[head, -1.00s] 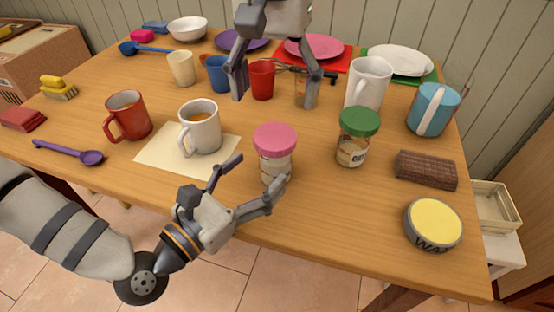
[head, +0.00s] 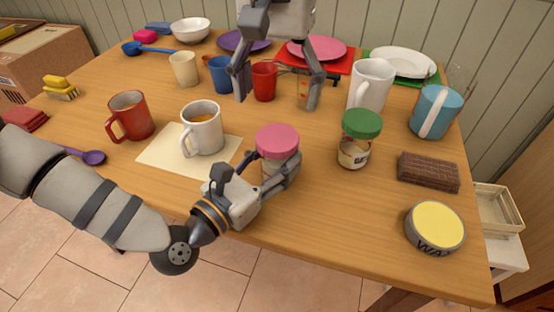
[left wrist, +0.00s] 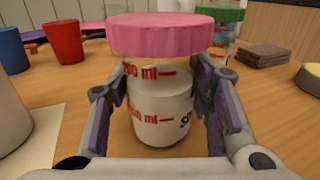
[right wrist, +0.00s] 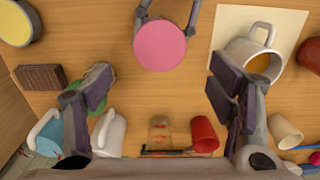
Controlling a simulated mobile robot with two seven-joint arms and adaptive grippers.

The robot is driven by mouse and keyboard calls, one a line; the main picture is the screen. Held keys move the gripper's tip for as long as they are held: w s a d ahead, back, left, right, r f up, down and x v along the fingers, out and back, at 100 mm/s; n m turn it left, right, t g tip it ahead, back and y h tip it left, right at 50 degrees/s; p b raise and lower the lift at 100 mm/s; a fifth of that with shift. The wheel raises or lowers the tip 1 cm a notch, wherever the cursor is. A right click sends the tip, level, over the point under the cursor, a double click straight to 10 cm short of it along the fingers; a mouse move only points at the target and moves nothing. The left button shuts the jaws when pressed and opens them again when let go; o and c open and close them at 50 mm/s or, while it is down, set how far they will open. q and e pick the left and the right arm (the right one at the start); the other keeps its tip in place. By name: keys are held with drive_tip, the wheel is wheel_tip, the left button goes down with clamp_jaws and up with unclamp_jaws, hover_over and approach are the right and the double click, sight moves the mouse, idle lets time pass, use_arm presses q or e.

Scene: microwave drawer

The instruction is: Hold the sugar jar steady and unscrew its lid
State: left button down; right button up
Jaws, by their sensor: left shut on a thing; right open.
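The sugar jar stands upright on the table, a clear jar with white contents and red volume marks (left wrist: 160,105), with its pink lid (head: 277,141) on top. The lid also shows from above in the right wrist view (right wrist: 160,45). My left gripper (head: 266,172) is shut around the jar's body below the lid, one finger on each side. My right gripper (head: 277,100) is open and empty, above the table at the back; its fingers also show in the right wrist view (right wrist: 167,98), apart from the lid.
A green-lidded jar (head: 356,150) stands right of the sugar jar. A white mug (head: 205,135) on a paper mat (head: 160,160) stands to the left. A brown block (head: 428,171) and a yellow-topped tin (head: 435,226) lie at the right. A red cup (head: 264,82) and a white pitcher (head: 370,88) stand behind.

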sight(277, 137)
drive_tip(key=m, duration=0.3)
drive_tip(key=shift+m, duration=0.3)
drive_tip(key=m, duration=1.3)
drive_tip(key=shift+m, duration=0.3)
drive_tip(key=shift+f+m, duration=0.15)
drive_tip(key=shift+m, duration=0.15)
wheel_tip(277, 137, down, 8)
drive_tip(key=shift+r, duration=0.15)
